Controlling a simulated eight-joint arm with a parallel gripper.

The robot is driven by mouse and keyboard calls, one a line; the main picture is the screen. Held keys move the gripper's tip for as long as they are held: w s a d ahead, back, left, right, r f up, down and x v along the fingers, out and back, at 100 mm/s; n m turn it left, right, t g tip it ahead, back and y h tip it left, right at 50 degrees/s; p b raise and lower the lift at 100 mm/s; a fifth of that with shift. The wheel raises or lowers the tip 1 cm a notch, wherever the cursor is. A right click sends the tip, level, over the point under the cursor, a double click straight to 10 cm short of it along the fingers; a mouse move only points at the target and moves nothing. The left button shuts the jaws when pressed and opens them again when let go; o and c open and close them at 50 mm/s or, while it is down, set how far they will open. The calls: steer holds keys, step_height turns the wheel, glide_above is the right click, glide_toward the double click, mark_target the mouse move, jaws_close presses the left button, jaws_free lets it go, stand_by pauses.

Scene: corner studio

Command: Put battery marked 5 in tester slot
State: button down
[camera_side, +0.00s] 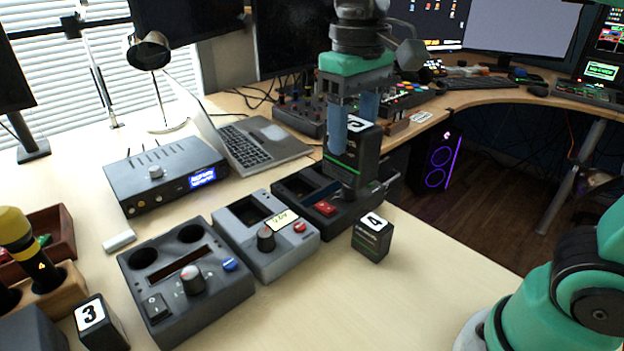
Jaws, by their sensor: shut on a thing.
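My gripper (352,130), with blue fingers, is shut on a black block-shaped battery (354,162) held upright. The white label on its top carries a number that I cannot read clearly. It is over the back right part of a black device (287,189) with a red button; I cannot tell whether its lower end is in a slot or above it. A grey device (292,250) with an open rectangular well and a dark knob stands beside it. Battery 4 (372,240) stands on the table in front of the black device. Battery 3 (98,326) stands at the lower left.
A dark grey device (207,302) with two round wells and a long slot stands left of the grey one. A wooden holder (66,290) with a yellow-topped cylinder (17,232) is at far left. An amplifier (150,190) and laptop (250,148) stand behind. The front table is clear.

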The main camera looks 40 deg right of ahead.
steer(key=w+a+f, duration=0.2)
steer(key=w, duration=0.8)
steer(key=shift+w+a+f, duration=0.4)
steer(key=shift+w+f, duration=1.1)
steer(key=shift+f, duration=0.95)
steer(key=shift+w+a+f, duration=0.35)
steer(key=shift+w+f, duration=1.15)
steer(key=shift+f, duration=1)
steer(key=shift+w+a+f, duration=0.4)
steer(key=shift+w+f, duration=1.1)
steer(key=shift+f, duration=0.95)
steer(key=shift+f, duration=0.6)
steer(key=c, duration=0.6)
jaws_free()
steer(key=shift+o, duration=0.2)
